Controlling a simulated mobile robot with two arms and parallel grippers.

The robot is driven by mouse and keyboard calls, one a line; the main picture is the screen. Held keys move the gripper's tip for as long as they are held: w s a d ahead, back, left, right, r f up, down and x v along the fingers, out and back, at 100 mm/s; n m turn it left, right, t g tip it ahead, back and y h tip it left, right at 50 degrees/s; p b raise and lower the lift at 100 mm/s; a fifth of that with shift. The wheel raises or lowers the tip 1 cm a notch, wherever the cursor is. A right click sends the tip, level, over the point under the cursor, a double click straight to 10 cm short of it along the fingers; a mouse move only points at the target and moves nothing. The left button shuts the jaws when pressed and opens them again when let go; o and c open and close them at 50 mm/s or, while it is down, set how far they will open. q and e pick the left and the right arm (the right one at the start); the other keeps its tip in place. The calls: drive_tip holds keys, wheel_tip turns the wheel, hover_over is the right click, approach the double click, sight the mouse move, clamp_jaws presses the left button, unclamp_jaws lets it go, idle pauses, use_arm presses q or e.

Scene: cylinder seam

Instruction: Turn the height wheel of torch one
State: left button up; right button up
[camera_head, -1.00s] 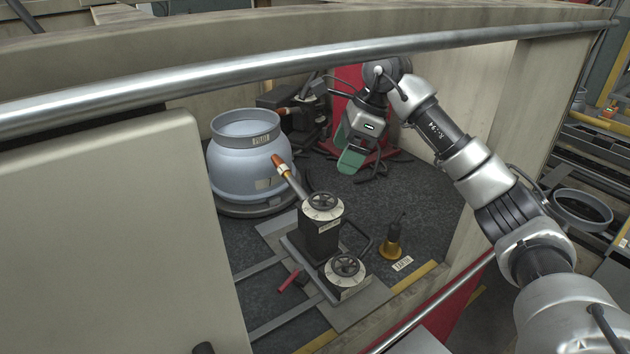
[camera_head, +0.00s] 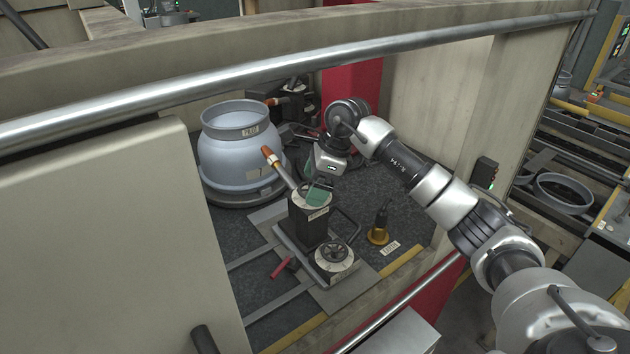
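A torch (camera_head: 278,168) with a copper-coloured tip leans up towards a grey-blue vessel (camera_head: 236,160) from a dark block (camera_head: 306,228). A round dial with a handwheel (camera_head: 300,198) tops the block, partly covered by my gripper. A second handwheel (camera_head: 333,252) sits lower, on the front of the base; the labels are too small to read. My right gripper (camera_head: 319,194), with green fingers, points down over the upper wheel, at or just above it. I cannot tell whether it touches, or how far its fingers are apart. My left gripper is not in view.
A steel rail (camera_head: 270,81) crosses above the booth opening. A beige panel (camera_head: 100,240) fills the left. A brass-based tool (camera_head: 379,234) stands right of the torch base. Another dark torch unit (camera_head: 290,104) stands behind the vessel.

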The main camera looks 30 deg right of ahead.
drive_tip(key=c, duration=0.9)
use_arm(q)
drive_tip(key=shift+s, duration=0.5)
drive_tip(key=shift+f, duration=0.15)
use_arm(e)
drive_tip(key=m+t+h+b, duration=0.1)
drive_tip(key=m, duration=0.2)
drive_tip(key=shift+s+m+b, duration=0.1)
drive_tip(key=shift+m+b, duration=0.25)
drive_tip(key=shift+m, duration=0.05)
use_arm(q)
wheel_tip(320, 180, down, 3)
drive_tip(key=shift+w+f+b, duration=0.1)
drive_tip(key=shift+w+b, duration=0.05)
drive_tip(key=shift+b, duration=0.75)
use_arm(e)
drive_tip(key=m+h, duration=0.1)
drive_tip(key=m, duration=0.1)
drive_tip(key=m+t, duration=0.1)
drive_tip(key=m, duration=0.2)
drive_tip(key=shift+s+a+h, duration=0.1)
drive_tip(key=shift+a+h, duration=0.1)
drive_tip(key=shift+h, duration=0.2)
drive_tip(key=shift+m, duration=0.3)
drive_tip(key=o, duration=0.9)
